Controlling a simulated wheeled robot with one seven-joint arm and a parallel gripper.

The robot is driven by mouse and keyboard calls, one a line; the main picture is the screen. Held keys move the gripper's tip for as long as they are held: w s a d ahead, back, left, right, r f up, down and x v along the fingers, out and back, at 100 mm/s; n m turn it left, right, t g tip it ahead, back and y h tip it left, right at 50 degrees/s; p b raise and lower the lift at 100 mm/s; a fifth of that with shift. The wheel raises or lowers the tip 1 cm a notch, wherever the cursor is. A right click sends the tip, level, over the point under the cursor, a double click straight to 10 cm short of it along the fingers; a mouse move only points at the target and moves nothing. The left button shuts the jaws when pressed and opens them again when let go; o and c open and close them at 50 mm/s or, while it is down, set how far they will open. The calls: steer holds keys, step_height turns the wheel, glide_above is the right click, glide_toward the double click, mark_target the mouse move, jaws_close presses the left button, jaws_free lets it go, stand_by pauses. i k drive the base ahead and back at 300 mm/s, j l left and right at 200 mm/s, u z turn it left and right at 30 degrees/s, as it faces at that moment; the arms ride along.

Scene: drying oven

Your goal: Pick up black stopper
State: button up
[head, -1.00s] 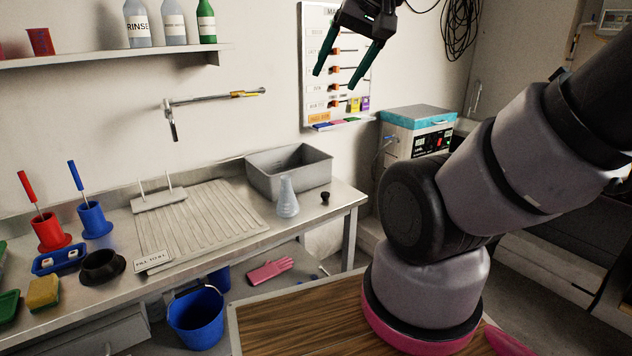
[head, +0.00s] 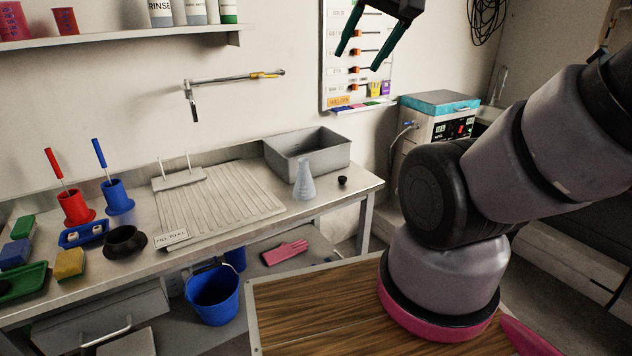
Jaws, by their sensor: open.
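The black stopper (head: 342,181) stands on the right end of the steel bench. It is small and dark, to the right of a clear conical flask (head: 304,180) and apart from it. My gripper (head: 361,61) is at the top of the head view, high above the bench in front of the wall chart. Its two dark green fingers are spread and nothing is between them. My gripper is well above the stopper and not touching it.
A grey basin (head: 318,165) stands behind the flask and stopper. A ribbed drainboard (head: 215,208) lies left of them. A wall tap (head: 230,80) juts out above the bench. A wooden tabletop (head: 310,310) is in front; a teal-lidded box (head: 440,112) is at right.

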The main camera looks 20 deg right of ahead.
mark_target(342, 179)
steer(key=i+l+z, duration=0.6)
steer(key=i, duration=0.4)
